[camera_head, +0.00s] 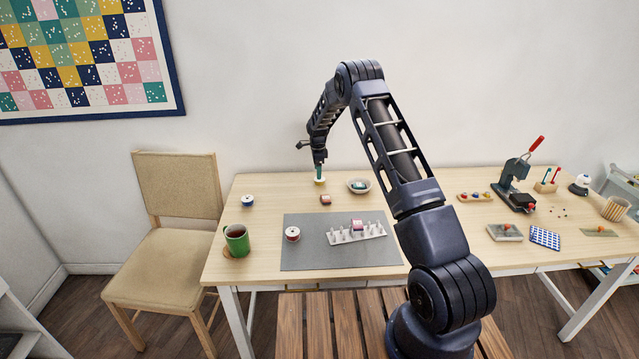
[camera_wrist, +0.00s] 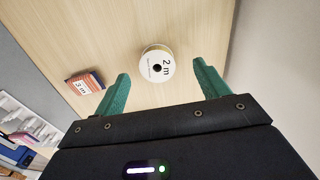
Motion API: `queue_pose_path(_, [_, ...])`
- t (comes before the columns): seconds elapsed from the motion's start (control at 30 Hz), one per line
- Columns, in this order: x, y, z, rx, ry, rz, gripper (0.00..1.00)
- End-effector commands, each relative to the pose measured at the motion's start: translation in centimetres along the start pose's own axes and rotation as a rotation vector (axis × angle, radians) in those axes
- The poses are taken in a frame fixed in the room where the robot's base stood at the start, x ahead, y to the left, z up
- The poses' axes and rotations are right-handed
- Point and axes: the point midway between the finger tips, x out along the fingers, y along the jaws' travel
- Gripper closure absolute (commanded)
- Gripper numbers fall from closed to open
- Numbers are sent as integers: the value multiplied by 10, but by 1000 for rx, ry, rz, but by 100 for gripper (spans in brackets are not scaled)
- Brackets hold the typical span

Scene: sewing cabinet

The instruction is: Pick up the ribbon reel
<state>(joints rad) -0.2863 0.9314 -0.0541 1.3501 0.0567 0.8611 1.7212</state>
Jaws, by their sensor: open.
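A ribbon reel (camera_wrist: 158,78) with a white round face, a dark centre hole and the label "2 m" lies flat in the wrist view, with a yellowish rim. In the head view it shows as a small white and yellow reel (camera_head: 319,181) near the table's back edge. My gripper (camera_wrist: 161,70) is open, with one green finger on each side of the reel in the wrist view. In the head view my gripper (camera_head: 319,169) points down directly over the reel. I cannot tell whether the fingers touch it.
A red labelled block (camera_wrist: 85,83) lies close by. A blue-rimmed reel (camera_head: 247,200), a green mug (camera_head: 237,241), a red-rimmed reel (camera_head: 292,234) and a pegged rack (camera_head: 345,236) stand nearer the front. Bare table lies left of the reel.

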Motion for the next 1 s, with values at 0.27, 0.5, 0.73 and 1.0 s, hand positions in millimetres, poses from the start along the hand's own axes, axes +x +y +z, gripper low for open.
queue_pose_path(0.27, [37, 6, -3, 0, 0, 2, 26])
queue_pose_path(0.5, [45, 6, -3, 0, 0, 1, 26])
queue_pose_path(0.73, [45, 6, -3, 0, 0, 1, 56])
queue_pose_path(1.0, [45, 6, -3, 0, 0, 1, 74])
